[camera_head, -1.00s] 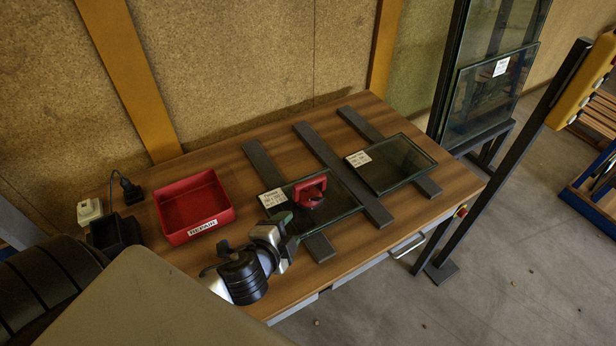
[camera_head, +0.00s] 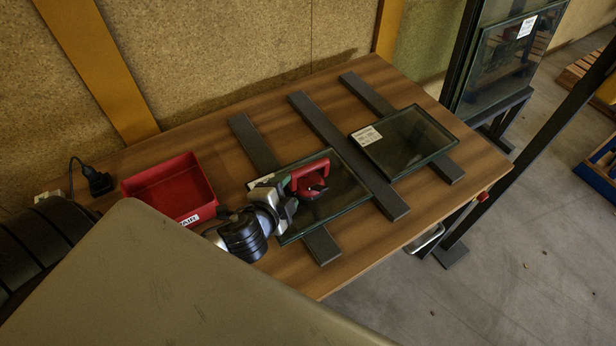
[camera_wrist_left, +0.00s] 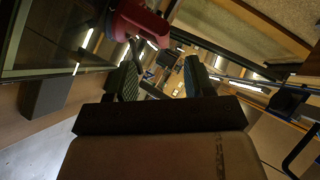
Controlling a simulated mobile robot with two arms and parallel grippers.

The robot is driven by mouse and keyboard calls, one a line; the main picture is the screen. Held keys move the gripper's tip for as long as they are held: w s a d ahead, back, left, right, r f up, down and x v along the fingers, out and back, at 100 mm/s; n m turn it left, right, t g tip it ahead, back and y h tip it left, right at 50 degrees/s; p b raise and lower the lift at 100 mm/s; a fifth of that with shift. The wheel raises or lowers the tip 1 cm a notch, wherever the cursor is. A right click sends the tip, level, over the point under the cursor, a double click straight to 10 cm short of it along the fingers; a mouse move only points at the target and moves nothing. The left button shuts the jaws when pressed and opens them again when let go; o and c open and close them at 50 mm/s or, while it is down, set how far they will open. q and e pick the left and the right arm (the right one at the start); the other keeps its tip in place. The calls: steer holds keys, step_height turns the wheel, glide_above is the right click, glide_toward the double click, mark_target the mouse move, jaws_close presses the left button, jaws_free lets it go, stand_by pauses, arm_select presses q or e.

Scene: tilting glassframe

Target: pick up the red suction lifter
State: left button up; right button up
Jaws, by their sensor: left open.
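The red suction lifter (camera_head: 311,174) stands on the left glass pane (camera_head: 342,198), which lies across dark bars on the wooden table. In the head view my left gripper (camera_head: 286,201) is just left of the lifter, close to its handle. The left wrist view shows the two fingers (camera_wrist_left: 160,82) apart with nothing between them. There the red lifter (camera_wrist_left: 138,22) is above and left of the fingers, partly cut off by the top edge. Whether a finger touches it I cannot tell. My right gripper is not in view.
A red bin (camera_head: 171,188) with a label stands at the table's left. A second glass pane (camera_head: 408,141) lies on the bars to the right. A black plug (camera_head: 98,182) is at the back left. Bare table (camera_head: 440,215) shows at the front right.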

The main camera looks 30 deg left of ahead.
mark_target(304, 173)
arm_select(q)
steer(key=x, duration=0.4)
steer(key=shift+w+d+p, duration=0.1)
steer(key=shift+w+p, duration=0.1)
steer(key=shift+p, duration=0.15)
steer(key=p+x, duration=0.1)
steer(key=x, duration=0.3)
steer(key=shift+w+d, duration=0.1)
steer(key=shift+w, duration=0.3)
steer(key=shift+w+f, duration=0.15)
steer(key=shift+w, duration=0.2)
jaws_close()
